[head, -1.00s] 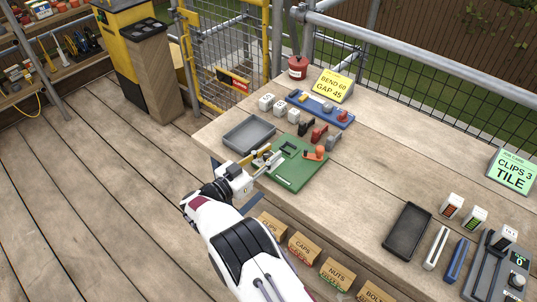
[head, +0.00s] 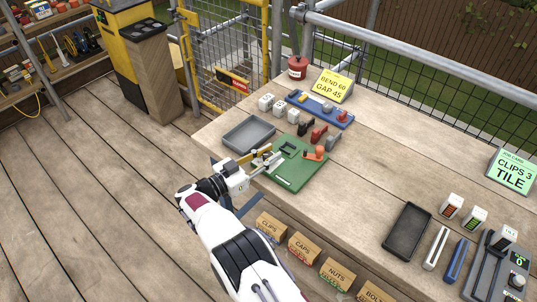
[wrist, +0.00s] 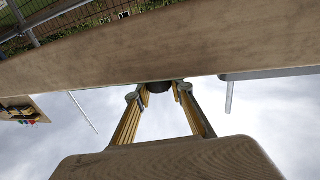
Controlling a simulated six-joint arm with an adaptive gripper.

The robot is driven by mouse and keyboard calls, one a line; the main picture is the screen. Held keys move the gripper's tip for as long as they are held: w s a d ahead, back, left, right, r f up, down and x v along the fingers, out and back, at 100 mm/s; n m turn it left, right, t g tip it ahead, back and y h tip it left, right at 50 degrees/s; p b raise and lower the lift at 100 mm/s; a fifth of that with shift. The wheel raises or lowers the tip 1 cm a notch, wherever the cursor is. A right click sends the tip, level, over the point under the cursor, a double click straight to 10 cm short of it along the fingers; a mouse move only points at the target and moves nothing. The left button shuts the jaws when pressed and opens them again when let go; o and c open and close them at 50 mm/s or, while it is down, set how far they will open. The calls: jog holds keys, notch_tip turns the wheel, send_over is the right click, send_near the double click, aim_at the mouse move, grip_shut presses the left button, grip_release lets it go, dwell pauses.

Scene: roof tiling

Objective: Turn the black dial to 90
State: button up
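My gripper (head: 272,159) is far from that panel, at the near left edge of the green board (head: 293,176). In the wrist view my gripper's two fingers (wrist: 159,94) stand apart. A dark rounded thing (wrist: 158,87) shows between or just beyond their tips at the edge of a wooden surface. I cannot tell what it is or whether the fingers touch it.
A grey tray (head: 250,134) lies just behind my gripper. Small clamps and an orange-topped piece (head: 315,153) stand on or beside the green board. A dark tray (head: 407,231) lies at right. Labelled boxes (head: 302,248) sit below the bench's front edge. The middle bench is clear.

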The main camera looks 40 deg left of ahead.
jog(key=o, duration=0.4)
jog(key=shift+s+a+r, duration=0.1)
jog(key=shift+r, duration=0.05)
jog(key=shift+s+a, duration=0.35)
jog(key=shift+s, duration=1.6)
jog(key=shift+s+a, duration=0.4)
jog(key=shift+s, duration=1.55)
jog(key=shift+s+a, duration=0.35)
jog(key=shift+s, duration=1.6)
